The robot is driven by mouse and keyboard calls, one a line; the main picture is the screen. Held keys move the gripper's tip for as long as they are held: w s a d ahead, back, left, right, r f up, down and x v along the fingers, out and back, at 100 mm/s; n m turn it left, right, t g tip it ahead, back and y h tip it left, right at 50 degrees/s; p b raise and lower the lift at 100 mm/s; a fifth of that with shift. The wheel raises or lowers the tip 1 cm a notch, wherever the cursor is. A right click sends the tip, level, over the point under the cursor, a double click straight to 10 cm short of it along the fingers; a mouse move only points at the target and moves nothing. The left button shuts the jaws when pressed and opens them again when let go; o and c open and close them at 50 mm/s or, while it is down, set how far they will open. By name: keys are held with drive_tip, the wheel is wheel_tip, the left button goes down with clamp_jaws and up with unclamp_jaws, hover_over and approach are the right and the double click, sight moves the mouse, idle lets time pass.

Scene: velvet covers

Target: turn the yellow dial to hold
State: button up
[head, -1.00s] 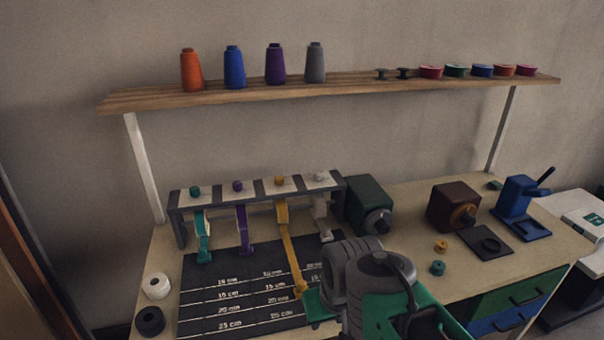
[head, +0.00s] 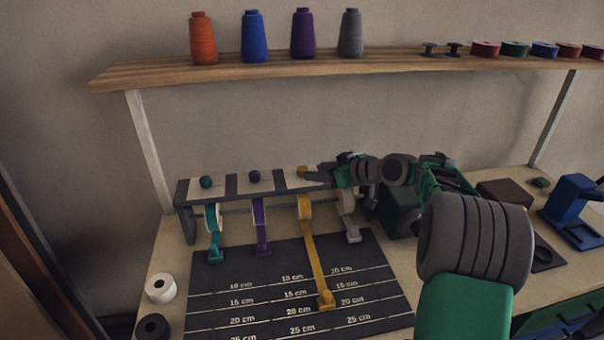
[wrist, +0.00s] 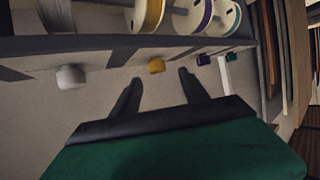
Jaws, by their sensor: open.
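The yellow dial (head: 303,171) is a small knob on top of the dark ribbon rack (head: 186,204), above the yellow ribbon roll. Its setting is too small to read. My gripper (head: 316,177) reaches in from the right, its fingers close to the dial. In the wrist view my gripper (wrist: 161,84) is open and empty. The yellow dial (wrist: 156,66) shows just beyond and between its two dark fingertips, apart from both. The yellow ribbon (head: 315,262) hangs down from its roll and lies out long across the ruled mat (head: 240,290).
The teal dial (head: 206,182) and purple dial (head: 254,176) sit left of the yellow one. A white dial (wrist: 71,77) neighbours it in the wrist view; my gripper hides it in the head view. A shelf (head: 300,65) with thread spools runs above.

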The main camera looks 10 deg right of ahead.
sight(303, 168)
drive_tip(key=shift+w+d, duration=0.25)
drive_tip(key=shift+w, duration=0.15)
drive_tip(key=x, duration=0.2)
drive_tip(key=p+x, duration=0.1)
drive_tip(key=x, duration=0.4)
drive_tip(key=shift+w+a+r+p, duration=0.2)
drive_tip(key=shift+a+p, duration=0.1)
drive_tip(key=shift+a, duration=0.1)
clamp_jaws()
